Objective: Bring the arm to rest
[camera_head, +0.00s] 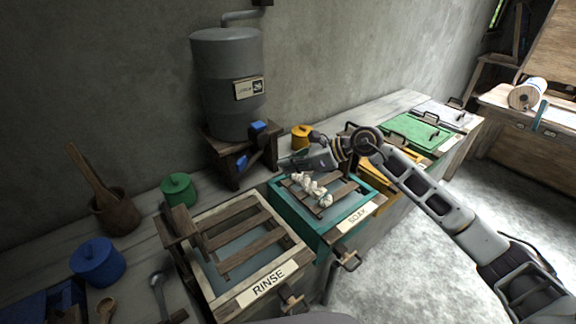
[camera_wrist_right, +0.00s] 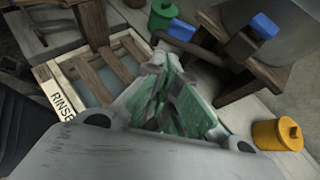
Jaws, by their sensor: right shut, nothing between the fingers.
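My right arm reaches in from the right in the head view. Its gripper (camera_head: 284,163) is shut and empty, above the back edge of the teal soak box (camera_head: 283,208). A white twisted skein (camera_head: 312,188) lies on the wooden slats of that box, below and just in front of the gripper, apart from it. In the right wrist view the green-padded fingers (camera_wrist_right: 172,92) are together with nothing between them. My left gripper is not in view.
The rinse box (camera_head: 295,254) stands left of the soak box. A grey tank (camera_head: 228,85) on a wooden stand (camera_head: 232,158) with blue taps is close behind the gripper. A yellow lidded pot (camera_head: 301,137) is nearby. Open floor (camera_head: 400,265) lies to the right.

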